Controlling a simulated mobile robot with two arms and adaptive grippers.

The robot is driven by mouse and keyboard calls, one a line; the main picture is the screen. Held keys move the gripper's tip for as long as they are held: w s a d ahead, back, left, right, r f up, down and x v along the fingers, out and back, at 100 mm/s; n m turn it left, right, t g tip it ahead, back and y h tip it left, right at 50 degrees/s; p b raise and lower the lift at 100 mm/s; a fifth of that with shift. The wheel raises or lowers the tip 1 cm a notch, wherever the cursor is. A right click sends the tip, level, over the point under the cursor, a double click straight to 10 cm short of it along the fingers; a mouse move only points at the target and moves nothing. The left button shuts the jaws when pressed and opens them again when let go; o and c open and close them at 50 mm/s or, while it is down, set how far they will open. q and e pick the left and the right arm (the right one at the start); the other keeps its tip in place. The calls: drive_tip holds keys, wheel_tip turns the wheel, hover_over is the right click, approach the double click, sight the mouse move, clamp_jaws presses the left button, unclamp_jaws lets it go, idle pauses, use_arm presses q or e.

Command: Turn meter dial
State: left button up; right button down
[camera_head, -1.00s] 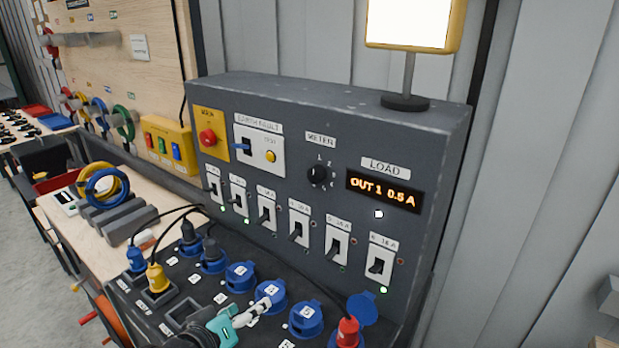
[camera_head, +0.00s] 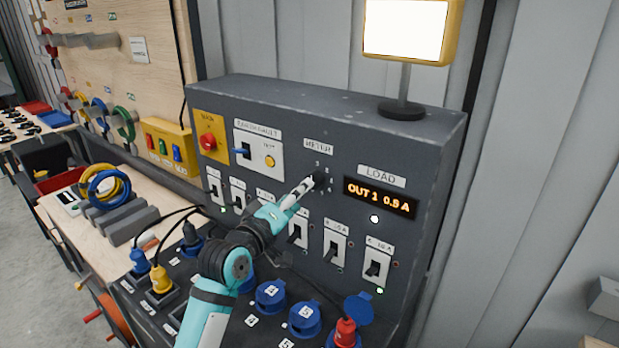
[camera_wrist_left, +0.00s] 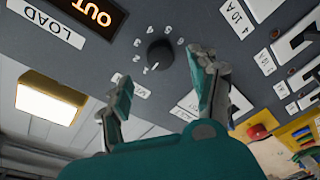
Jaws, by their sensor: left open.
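The meter dial (camera_head: 320,179) is a small black round knob under the METER label on the dark grey panel (camera_head: 345,130). The orange load display (camera_head: 380,197) reads "OUT 1 0.5 A". My left gripper (camera_head: 309,185) reaches up to the dial and partly covers it. In the left wrist view the dial (camera_wrist_left: 160,55) shows with numbers around it. There my left gripper (camera_wrist_left: 160,78) is open, one finger on each side below the dial. I cannot tell whether a finger touches it. My right gripper is not in view.
Breaker switches (camera_head: 336,245) line the panel below the dial, some hidden by my arm. Blue sockets (camera_head: 305,318) and a red plug (camera_head: 345,330) sit in front. A red main switch (camera_head: 208,142) is at left. A lit lamp (camera_head: 405,30) stands on top.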

sight(315, 181)
use_arm(q)
drive_tip(key=p+x, duration=0.1)
drive_tip(key=x, duration=0.5)
drive_tip(key=shift+a, duration=0.1)
drive_tip(key=c, duration=1.2)
